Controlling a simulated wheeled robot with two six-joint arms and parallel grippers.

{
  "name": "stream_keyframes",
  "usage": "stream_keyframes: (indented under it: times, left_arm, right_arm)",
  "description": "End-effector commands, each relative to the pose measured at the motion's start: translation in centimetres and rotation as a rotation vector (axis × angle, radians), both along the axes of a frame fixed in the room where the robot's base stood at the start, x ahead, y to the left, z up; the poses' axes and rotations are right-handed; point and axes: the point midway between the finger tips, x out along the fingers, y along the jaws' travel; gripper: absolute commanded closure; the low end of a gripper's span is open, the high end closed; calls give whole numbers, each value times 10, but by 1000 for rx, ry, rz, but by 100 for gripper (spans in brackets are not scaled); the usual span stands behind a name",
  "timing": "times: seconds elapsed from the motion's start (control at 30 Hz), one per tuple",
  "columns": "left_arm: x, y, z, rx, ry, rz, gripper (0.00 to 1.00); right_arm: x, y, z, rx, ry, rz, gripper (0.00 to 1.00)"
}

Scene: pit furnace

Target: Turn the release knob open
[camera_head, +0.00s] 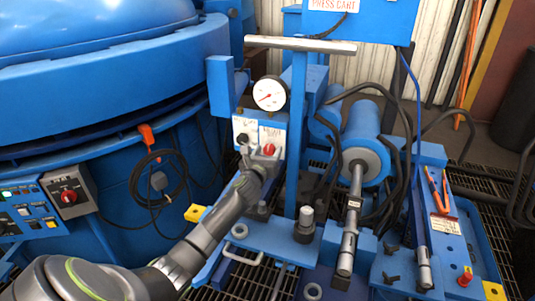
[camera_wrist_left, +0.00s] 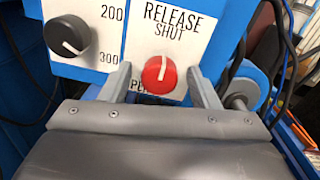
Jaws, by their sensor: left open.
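The red release knob (camera_wrist_left: 158,75) sits on a white plate (camera_wrist_left: 190,30) marked RELEASE, with SHUT above it. Lettering below it is partly hidden. Its white pointer line points almost straight up, toward SHUT. In the head view the knob (camera_head: 269,149) shows on the blue panel just past the end of my left arm. My left gripper (camera_wrist_left: 160,88) is open, with one finger on each side of the knob. Gaps show between the fingers and the knob in the wrist view. My right gripper is in neither view.
A black knob (camera_wrist_left: 67,35) with a scale marked 200 and 300 is left of the release knob. A pressure gauge (camera_head: 269,94) sits above the panel. A T-handled post (camera_head: 300,46) stands close to its right. Black hoses (camera_head: 398,150) and a blue cylinder (camera_head: 364,140) are further right.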

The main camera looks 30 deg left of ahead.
Motion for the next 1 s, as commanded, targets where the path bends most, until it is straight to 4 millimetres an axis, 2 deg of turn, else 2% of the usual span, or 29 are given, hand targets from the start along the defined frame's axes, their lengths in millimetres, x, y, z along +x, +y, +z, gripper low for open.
stream_keyframes:
  times: [0.17, 0.5, 0.77, 1.0]
  left_arm:
    - [0, 0, 0, 0, 0, 0, 44]
    - [0, 0, 0, 0, 0, 0, 89]
    - [-1, 0, 0, -25, -6, 1, 89]
    - [-1, 0, 1, -141, -33, 1, 89]
  right_arm:
    - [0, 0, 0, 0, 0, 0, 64]
    - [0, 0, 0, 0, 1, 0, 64]
    - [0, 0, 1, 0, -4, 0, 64]
    - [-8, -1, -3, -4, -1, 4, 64]
